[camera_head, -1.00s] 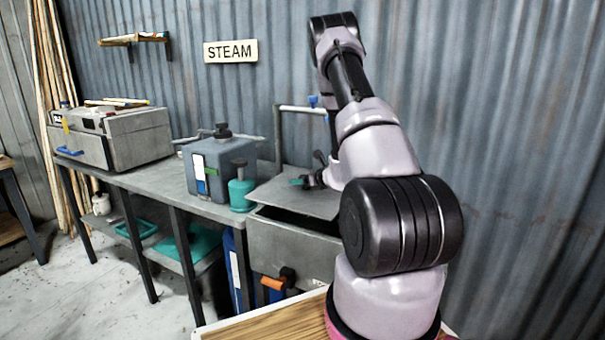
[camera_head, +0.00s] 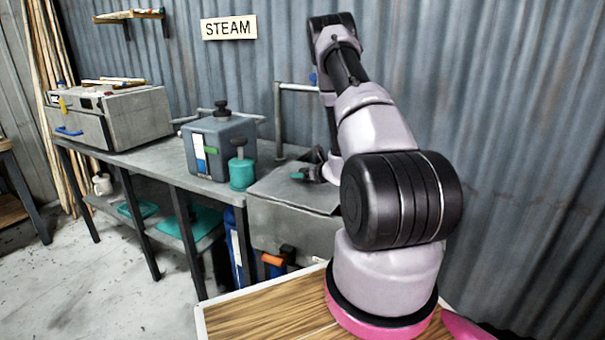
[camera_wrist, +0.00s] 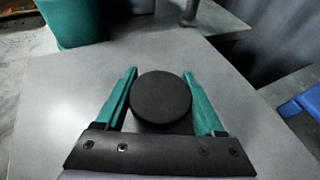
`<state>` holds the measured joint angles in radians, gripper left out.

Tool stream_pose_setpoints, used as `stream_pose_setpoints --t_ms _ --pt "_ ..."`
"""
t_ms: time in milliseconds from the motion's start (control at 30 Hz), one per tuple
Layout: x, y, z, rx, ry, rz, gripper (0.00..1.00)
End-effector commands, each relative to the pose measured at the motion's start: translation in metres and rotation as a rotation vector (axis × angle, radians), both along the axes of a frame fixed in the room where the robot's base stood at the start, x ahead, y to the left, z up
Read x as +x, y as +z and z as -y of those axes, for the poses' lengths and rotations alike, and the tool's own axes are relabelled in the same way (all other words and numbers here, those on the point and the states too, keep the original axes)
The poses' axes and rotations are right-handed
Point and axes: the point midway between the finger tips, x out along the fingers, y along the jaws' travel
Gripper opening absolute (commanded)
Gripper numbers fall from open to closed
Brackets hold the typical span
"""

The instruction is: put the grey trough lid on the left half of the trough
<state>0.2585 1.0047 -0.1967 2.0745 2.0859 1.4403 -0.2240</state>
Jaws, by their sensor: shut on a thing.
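The grey trough lid (camera_head: 290,187) is a flat sheet lying level over the top of the trough (camera_head: 285,234); its right part is hidden behind my arm. I cannot tell whether it rests fully on the rim. My gripper (camera_head: 310,174) is at the lid's top, partly hidden by my arm. In the wrist view the green fingers of my gripper (camera_wrist: 160,95) are closed on the round black knob (camera_wrist: 161,98) of the lid (camera_wrist: 75,108).
A teal canister (camera_head: 242,173) and a grey-blue steam tank (camera_head: 215,148) stand on the bench left of the trough. A pipe (camera_head: 279,120) rises behind it. An orange-handled valve (camera_head: 274,260) sits at the trough's front. A blue object (camera_wrist: 302,103) is right in the wrist view.

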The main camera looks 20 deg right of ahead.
Motion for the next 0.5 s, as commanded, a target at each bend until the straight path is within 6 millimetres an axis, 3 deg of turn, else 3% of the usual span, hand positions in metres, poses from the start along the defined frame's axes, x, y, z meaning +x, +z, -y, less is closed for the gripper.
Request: stream_pose_setpoints --t_ms 167,200,267,500 --pt "0.0005 0.0011 0.0002 0.000 0.000 0.002 0.00" --pt "0.0005 0.0010 0.0002 0.000 0.000 0.002 0.78" --pt "0.0005 0.0010 0.0002 0.000 0.000 0.002 1.00" --pt "-0.0008 0.0000 0.0001 0.000 0.000 -0.001 1.00"
